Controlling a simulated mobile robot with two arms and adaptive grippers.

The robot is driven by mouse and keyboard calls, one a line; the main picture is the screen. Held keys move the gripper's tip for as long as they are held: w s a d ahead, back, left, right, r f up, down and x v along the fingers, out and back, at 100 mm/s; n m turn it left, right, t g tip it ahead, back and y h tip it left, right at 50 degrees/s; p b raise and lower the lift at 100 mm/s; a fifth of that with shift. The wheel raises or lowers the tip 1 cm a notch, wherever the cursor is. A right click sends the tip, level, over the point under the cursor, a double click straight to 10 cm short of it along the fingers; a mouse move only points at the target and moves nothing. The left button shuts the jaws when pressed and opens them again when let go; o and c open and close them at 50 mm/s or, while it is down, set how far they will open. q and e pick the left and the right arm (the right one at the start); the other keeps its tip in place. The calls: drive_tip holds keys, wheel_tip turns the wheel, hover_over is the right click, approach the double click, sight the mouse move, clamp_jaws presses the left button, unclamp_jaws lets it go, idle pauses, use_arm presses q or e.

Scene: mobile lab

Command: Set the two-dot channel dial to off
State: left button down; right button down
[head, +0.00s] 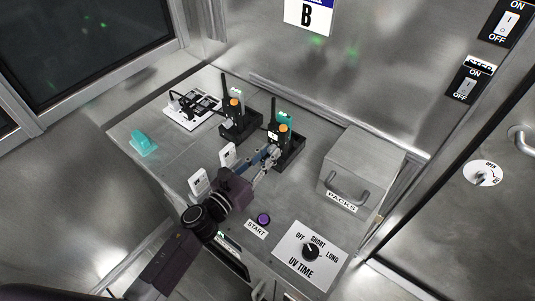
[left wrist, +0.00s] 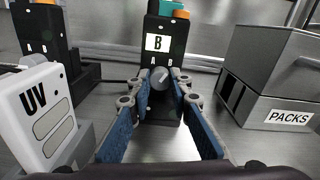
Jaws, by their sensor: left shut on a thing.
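A black handset marked B (head: 281,136) stands upright in a black charger base, with an orange knob and a teal part on top. In the left wrist view the handset (left wrist: 165,38) faces me, with a grey round dial (left wrist: 160,79) low on its front. My left gripper (head: 269,160) is at this dial, its blue-padded fingers (left wrist: 160,84) closing on it from both sides. A second black handset (head: 236,118) stands in its base to the left. My right gripper is not in view.
Two white devices (head: 198,182) stand left of my arm; one shows UV in the wrist view (left wrist: 42,112). A PACKS box (head: 362,165) is at right. A purple START button (head: 263,220) and UV TIME dial (head: 311,252) are in front. A teal object (head: 143,143) lies far left.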

use_arm(q)
drive_tip(key=shift+n, duration=3.1)
drive_tip(key=c, duration=1.7)
unclamp_jaws()
drive_tip(key=shift+a, duration=0.1)
drive_tip(key=shift+c, duration=0.2)
drive_tip(key=shift+s+f, duration=0.1)
drive_tip(key=shift+s+a, duration=0.2)
drive_tip(key=shift+s, duration=0.05)
drive_tip(key=v, duration=0.6)
drive_tip(key=shift+s+a, duration=0.2)
drive_tip(key=shift+s, duration=0.1)
drive_tip(key=shift+s+a, duration=0.15)
drive_tip(key=shift+s, duration=0.05)
